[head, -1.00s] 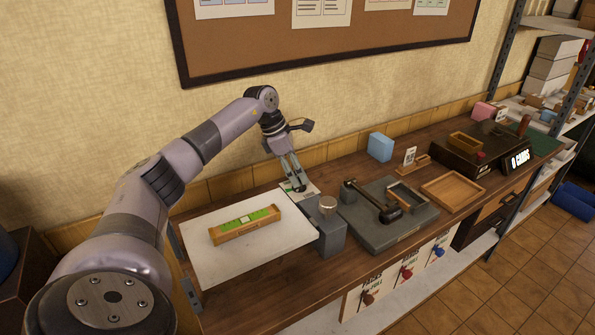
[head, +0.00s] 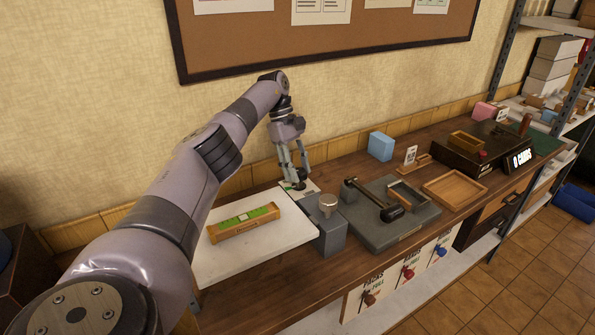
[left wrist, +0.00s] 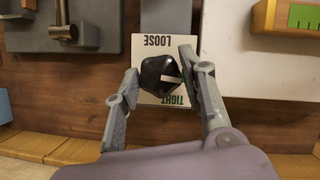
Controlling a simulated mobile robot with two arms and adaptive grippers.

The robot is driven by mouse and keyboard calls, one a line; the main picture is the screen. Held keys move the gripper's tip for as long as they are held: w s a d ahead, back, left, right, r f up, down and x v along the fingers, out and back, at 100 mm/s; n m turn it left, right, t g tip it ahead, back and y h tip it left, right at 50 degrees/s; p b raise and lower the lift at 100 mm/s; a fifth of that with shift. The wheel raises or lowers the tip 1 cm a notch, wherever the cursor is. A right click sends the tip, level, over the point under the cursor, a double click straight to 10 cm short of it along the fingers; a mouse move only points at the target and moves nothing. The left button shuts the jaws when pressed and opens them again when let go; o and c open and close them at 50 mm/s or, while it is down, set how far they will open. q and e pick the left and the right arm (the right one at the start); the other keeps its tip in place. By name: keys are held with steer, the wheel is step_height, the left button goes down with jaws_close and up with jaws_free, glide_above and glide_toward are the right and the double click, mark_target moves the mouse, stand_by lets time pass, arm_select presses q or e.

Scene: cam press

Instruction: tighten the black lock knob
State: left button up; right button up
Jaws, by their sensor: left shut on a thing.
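The black lock knob (left wrist: 160,75) sits over a white card (left wrist: 153,42) printed LOOSE and TIGHT, seen in the left wrist view. A pale line on the knob's top points slantwise toward the TIGHT side. My left gripper (head: 300,184) is at the knob, behind the grey block, and shows in the left wrist view (left wrist: 160,78) with a finger on each side of it. It is shut on the knob. In the head view the fingers partly hide the knob. My right gripper is not in view.
A white plate (head: 225,265) with an orange-framed green level (head: 243,222) lies left of the grey block (head: 331,236). A grey press base (head: 375,240) with a black-headed lever stands to the right. A wooden tray (head: 455,189) and blue box (head: 380,146) are beyond.

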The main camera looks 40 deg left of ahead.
arm_select(q)
steer(key=shift+m, duration=0.5)
stand_by(0.3)
steer(key=o, duration=1.2)
steer(key=shift+c, duration=0.2)
